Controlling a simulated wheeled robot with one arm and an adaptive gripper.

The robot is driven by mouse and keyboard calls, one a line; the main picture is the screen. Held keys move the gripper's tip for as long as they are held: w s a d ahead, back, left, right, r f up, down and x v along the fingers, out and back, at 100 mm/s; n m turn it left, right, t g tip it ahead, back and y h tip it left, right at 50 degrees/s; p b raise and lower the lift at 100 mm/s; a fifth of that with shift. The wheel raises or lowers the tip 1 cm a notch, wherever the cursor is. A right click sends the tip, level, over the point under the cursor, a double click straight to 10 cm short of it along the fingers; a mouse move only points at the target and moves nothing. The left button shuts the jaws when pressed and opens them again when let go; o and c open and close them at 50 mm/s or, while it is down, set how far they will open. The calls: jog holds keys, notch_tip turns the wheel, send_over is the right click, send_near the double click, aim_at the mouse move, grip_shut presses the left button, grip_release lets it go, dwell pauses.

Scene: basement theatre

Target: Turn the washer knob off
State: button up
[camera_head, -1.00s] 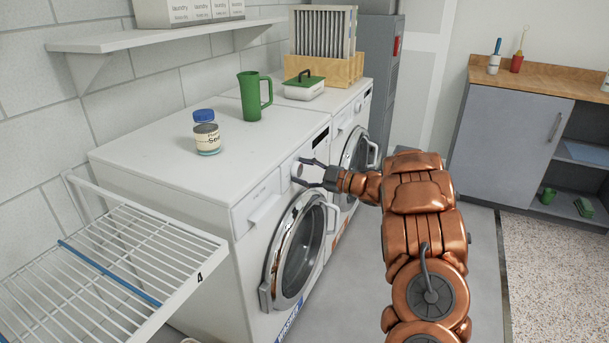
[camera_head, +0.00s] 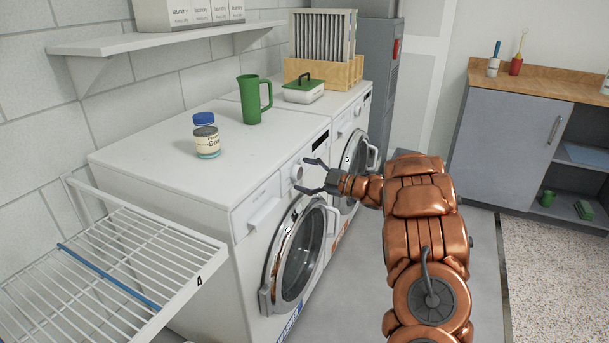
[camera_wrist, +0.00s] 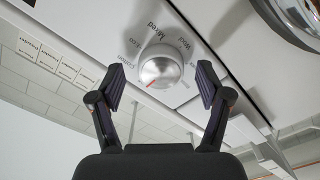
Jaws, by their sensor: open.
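The near white washer (camera_head: 235,185) stands against the wall, with a round door (camera_head: 297,250) in its front. Its silver-white knob (camera_head: 296,172) sits on the upper front panel. In the wrist view the knob (camera_wrist: 160,70) shows face on, with a red mark pointing to the lower left of the picture and labels around it, one reading "Mixed". My gripper (camera_head: 303,176) is open in front of the panel. In the wrist view its fingers (camera_wrist: 161,86) stand one on each side of the knob, with a visible gap on both sides and nothing held.
A wire drying rack (camera_head: 110,260) is at the left front. Clear floor (camera_head: 350,290) lies before the washer.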

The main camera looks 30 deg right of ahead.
jog(key=v, duration=1.1)
jog(key=shift+s, duration=0.2)
jog(key=shift+d, duration=0.15)
